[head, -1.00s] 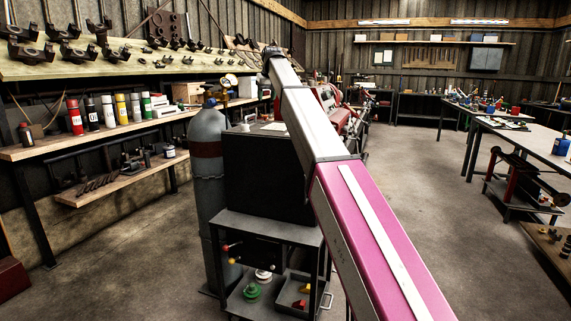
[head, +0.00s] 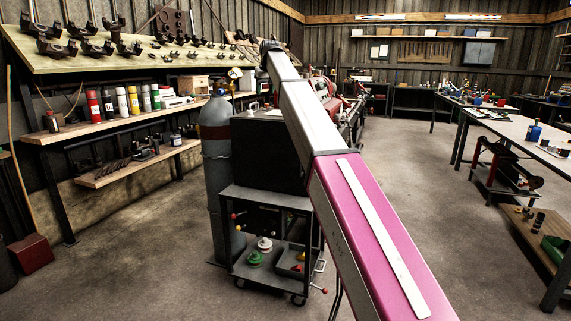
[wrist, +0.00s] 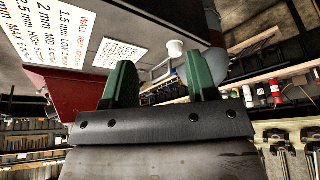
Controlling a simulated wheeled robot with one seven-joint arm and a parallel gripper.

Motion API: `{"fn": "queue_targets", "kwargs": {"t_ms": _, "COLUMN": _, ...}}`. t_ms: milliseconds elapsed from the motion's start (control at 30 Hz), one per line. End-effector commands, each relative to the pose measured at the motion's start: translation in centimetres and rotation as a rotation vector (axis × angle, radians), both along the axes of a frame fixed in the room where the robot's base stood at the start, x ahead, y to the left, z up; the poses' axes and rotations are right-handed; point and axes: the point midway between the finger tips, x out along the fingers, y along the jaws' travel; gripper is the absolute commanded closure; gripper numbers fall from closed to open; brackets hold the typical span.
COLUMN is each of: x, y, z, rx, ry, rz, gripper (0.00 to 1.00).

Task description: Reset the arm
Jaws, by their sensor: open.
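My arm reaches forward from the bottom right to the middle of the head view, with a magenta link and a pale link. Its far end hides what lies behind it, and my gripper cannot be made out there. In the wrist view my gripper (wrist: 160,78) has two green fingers standing well apart. Nothing shows held between them. Beyond the fingers are a pale machine panel with printed charts (wrist: 118,53) and a small white cylindrical part (wrist: 176,48).
A grey gas cylinder (head: 216,150) and a black wheeled cart (head: 262,240) stand close left of my arm. A shelf with spray cans (head: 93,107) lines the left wall. Benches (head: 520,132) stand right. The floor (head: 420,180) between is clear.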

Motion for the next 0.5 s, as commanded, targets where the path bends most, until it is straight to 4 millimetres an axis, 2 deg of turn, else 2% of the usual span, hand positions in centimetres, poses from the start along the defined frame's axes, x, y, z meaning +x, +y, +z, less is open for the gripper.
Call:
{"fn": "queue_targets", "kwargs": {"t_ms": 267, "x": -0.7, "y": -1.4, "z": -4.0, "rx": -0.004, "ry": 0.016, "rz": -0.019, "gripper": 0.48}}
{"fn": "queue_targets", "kwargs": {"t_ms": 500, "x": -1.8, "y": -3.3, "z": -9.2, "rx": -0.010, "ry": 0.039, "rz": -0.044, "gripper": 0.48}}
